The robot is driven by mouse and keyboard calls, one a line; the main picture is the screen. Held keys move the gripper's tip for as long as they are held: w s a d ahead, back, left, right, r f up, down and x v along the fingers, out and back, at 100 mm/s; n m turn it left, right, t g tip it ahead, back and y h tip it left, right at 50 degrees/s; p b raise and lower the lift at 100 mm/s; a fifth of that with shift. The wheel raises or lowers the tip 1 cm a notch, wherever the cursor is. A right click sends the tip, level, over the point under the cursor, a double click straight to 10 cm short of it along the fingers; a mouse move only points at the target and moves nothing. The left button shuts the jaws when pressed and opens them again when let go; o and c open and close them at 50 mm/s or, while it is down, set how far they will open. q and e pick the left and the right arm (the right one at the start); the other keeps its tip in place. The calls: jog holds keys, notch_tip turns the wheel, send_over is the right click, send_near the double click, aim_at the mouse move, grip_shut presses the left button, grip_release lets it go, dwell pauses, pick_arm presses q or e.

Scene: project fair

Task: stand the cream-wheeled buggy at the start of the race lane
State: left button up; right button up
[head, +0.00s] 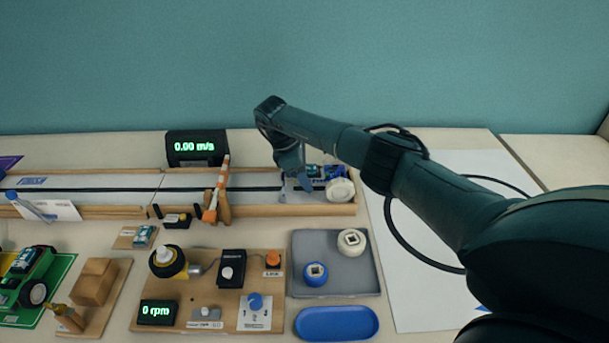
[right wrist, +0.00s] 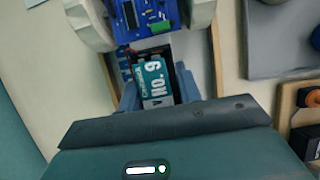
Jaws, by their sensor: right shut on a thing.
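The cream-wheeled buggy (head: 339,190) is at the right end of the race lane (head: 185,188), between its wooden rails. My left gripper is not in view.
An orange-and-white striped barrier (head: 217,188) stands at the lane, left of the buggy. A speed display (head: 196,148) stands behind. A grey tray (head: 333,285) with two wheels, a blue tray (head: 337,323) and a motor board (head: 210,268) lie in front.

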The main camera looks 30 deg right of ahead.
jog(key=shift+s+d+f, duration=0.15)
jog(key=shift+s+d, duration=0.2)
jog(key=shift+d, duration=0.3)
jog(key=shift+c, duration=1.2)
jog(key=o, duration=0.9)
jog(key=shift+d, duration=0.1)
jog(key=o, duration=0.4)
jog(key=shift+a, duration=0.2)
jog(key=shift+w, duration=0.1)
jog(key=shift+a, duration=0.1)
jog(key=shift+w+a+r, duration=0.1)
jog(key=shift+r, duration=0.2)
jog(key=v, duration=1.2)
jog(key=shift+w+r, duration=0.1)
jog(key=shift+r, duration=0.15)
